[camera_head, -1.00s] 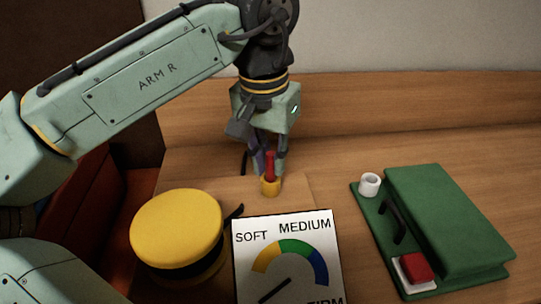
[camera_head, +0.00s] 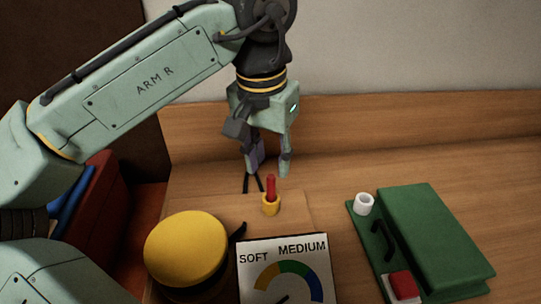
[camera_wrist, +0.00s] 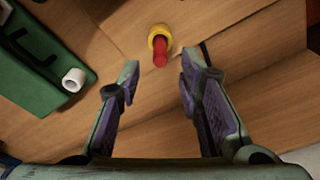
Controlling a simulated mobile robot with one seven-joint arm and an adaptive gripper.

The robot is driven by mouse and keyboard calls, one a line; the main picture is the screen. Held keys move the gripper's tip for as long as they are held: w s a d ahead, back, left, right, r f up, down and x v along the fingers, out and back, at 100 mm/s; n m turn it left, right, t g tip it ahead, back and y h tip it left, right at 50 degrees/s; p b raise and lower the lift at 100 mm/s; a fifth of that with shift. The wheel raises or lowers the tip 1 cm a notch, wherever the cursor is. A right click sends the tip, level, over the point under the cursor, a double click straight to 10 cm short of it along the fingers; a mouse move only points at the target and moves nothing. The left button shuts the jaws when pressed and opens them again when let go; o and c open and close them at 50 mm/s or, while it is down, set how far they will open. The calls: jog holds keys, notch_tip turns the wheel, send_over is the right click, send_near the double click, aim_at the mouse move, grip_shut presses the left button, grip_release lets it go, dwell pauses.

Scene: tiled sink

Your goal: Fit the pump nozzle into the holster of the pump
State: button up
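The red nozzle (camera_head: 271,187) stands upright with its lower end in a small yellow collar (camera_head: 270,206) on the wooden surface. The nozzle also shows in the wrist view (camera_wrist: 160,59), top centre, beyond the fingertips. The green pump (camera_head: 430,240) lies at the right. A white open cylinder (camera_head: 364,204), which looks like the holster, stands at its far left corner and looks empty; it shows at the left of the wrist view (camera_wrist: 74,80). My gripper (camera_head: 269,174) is open and empty, above and behind the nozzle, not touching it.
A yellow round cushion-like thing (camera_head: 187,247) with a dark band sits at the left front. A gauge board (camera_head: 285,248) marked SOFT and MEDIUM stands in front of the nozzle. The pump has a black handle (camera_head: 382,240) and a red button (camera_head: 403,285). Wood between nozzle and pump is clear.

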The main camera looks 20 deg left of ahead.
notch_tip(320, 180, up, 6)
jog(key=p, duration=0.5)
jog(key=shift+s+r, duration=0.25)
jog(key=shift+s, duration=0.15)
jog(key=shift+a, duration=0.1)
